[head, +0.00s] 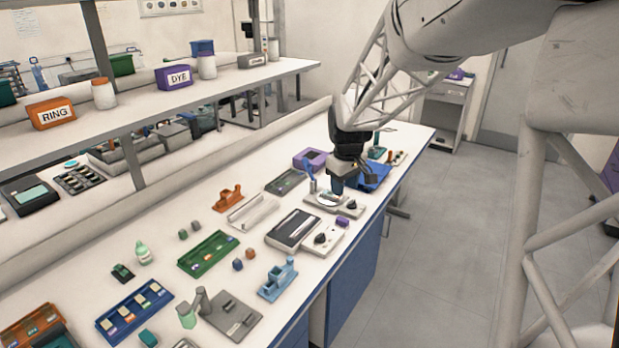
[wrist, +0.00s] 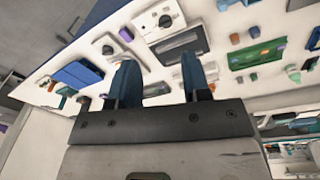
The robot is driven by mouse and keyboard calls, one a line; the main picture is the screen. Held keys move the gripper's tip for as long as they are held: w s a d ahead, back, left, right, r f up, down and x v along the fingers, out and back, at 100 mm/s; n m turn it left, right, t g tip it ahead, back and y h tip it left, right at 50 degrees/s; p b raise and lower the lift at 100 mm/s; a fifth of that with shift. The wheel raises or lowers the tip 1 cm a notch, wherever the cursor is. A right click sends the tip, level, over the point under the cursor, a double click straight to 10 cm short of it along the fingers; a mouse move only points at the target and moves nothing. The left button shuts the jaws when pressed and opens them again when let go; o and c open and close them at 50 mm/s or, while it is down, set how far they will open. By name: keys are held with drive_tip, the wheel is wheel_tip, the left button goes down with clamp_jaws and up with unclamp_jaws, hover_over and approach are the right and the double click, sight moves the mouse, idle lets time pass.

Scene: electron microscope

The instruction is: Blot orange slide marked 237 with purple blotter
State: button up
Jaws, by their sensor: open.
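My gripper (head: 336,188) is above the far right part of the bench, over a white device with a dark knob. In the wrist view its two blue fingers (wrist: 159,62) stand apart with nothing held between them. A small purple block (head: 342,221), possibly the blotter, lies on the bench near that device, in front of my gripper; a purple piece also shows in the wrist view (wrist: 127,34). Small orange pieces lie in the green tray (head: 188,265) on the bench. No number 237 can be read, so I cannot tell which piece is the orange slide.
A black-topped device (head: 292,229) and a knobbed white unit (head: 324,238) stand mid-bench. A purple box (head: 310,157) and a blue tray (head: 376,178) are near the far end. Blue slide tray (head: 134,313) and light-blue holder (head: 278,280) are nearer. A shelf runs along the left.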

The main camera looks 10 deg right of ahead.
drive_tip(key=w+d+f+n, duration=0.2)
drive_tip(key=w+d+f, duration=0.1)
drive_tip(key=w+f, duration=0.7)
drive_tip(key=n+g, duration=0.1)
approach(342, 219)
drive_tip(key=shift+s+f, duration=0.4)
drive_tip(key=shift+w+d+f+n, duration=0.15)
drive_tip(key=shift+w+f+n, duration=0.2)
drive_tip(key=shift+f, duration=0.1)
drive_tip(key=shift+f, duration=0.15)
drive_tip(key=shift+f, duration=3.35)
drive_tip(key=c, duration=0.5)
